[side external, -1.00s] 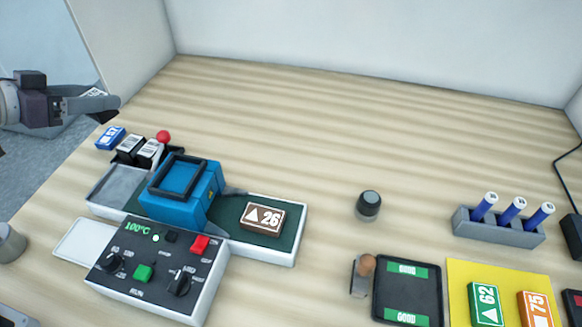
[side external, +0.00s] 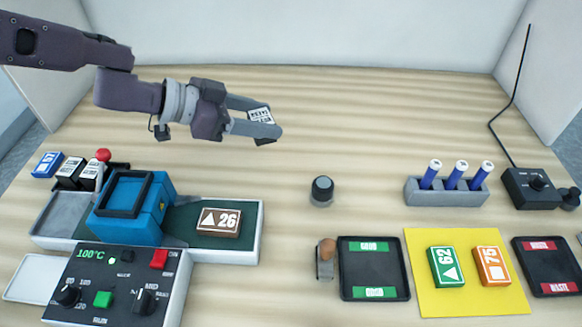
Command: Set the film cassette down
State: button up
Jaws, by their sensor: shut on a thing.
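My gripper (side external: 262,123) is at the upper middle of the side external view, raised above the rear of the table. It is shut on the film cassette (side external: 260,114), a small block with a white label and black print, its lettering too small to read. The fingers hide part of the cassette. Two similar black cassettes with white labels (side external: 70,173) stand at the left beside a blue one (side external: 47,164), behind the blue laminator (side external: 130,209). The table under my gripper is bare.
A brown "26" block (side external: 219,222) lies on the laminator's green bed. A dark knob (side external: 321,191) stands mid-table. A pen rack (side external: 446,191), GOOD tray (side external: 374,268), yellow mat (side external: 465,304) with green and orange blocks, and WASTE tray (side external: 546,266) are at right. The rear middle is clear.

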notch_tip(320, 180, down, 10)
jog(key=shift+d, duration=0.1)
jog(key=o, duration=1.4)
jog(key=shift+o, duration=0.2)
